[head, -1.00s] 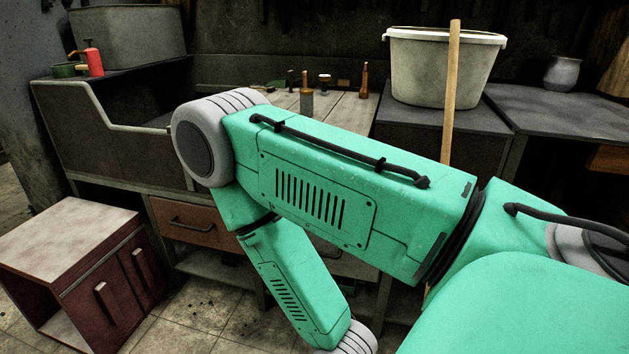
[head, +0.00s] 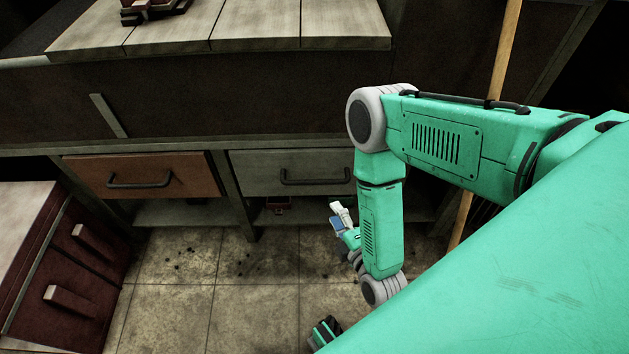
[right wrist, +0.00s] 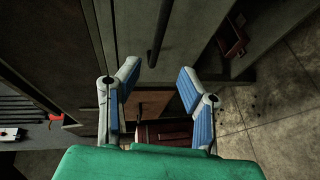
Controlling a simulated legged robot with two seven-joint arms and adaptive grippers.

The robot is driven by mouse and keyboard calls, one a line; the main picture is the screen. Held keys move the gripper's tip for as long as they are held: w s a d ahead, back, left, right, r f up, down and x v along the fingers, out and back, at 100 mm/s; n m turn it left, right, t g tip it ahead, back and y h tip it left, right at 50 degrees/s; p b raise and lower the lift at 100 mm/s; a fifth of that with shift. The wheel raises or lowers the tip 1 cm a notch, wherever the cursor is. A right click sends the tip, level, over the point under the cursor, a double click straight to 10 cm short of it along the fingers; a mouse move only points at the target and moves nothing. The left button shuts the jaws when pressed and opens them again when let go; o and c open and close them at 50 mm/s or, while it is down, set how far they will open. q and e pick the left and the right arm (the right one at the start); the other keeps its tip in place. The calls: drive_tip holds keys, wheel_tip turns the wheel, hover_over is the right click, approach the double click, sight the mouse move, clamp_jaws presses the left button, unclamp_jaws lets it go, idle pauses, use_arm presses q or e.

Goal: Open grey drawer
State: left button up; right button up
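The grey drawer (head: 262,172) is shut, in the bench front right of the orange-brown drawer (head: 95,174). Its dark bar handle (head: 315,179) runs level across its front. My right gripper (head: 338,215) is below and a little right of that handle in the head view, apart from it. In the right wrist view my right gripper (right wrist: 158,74) is open and empty, with blue pads on its fingers. There the dark handle (right wrist: 158,32) stands upright in the picture, ahead of and between the fingertips. My left gripper is not recognisable in view.
A dark red cabinet (head: 75,265) with two handles stands at the lower left. The bench top (head: 255,25) has light boards. A wooden pole (head: 505,50) stands to the right, behind my arm. The tiled floor (head: 215,275) before the drawers is mostly clear.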

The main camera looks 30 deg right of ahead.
sight(314, 180)
drive_tip(key=b+x, duration=0.8)
drive_tip(key=x, duration=0.5)
drive_tip(key=shift+w+a, duration=0.1)
drive_tip(key=shift+w, duration=0.1)
clamp_jaws()
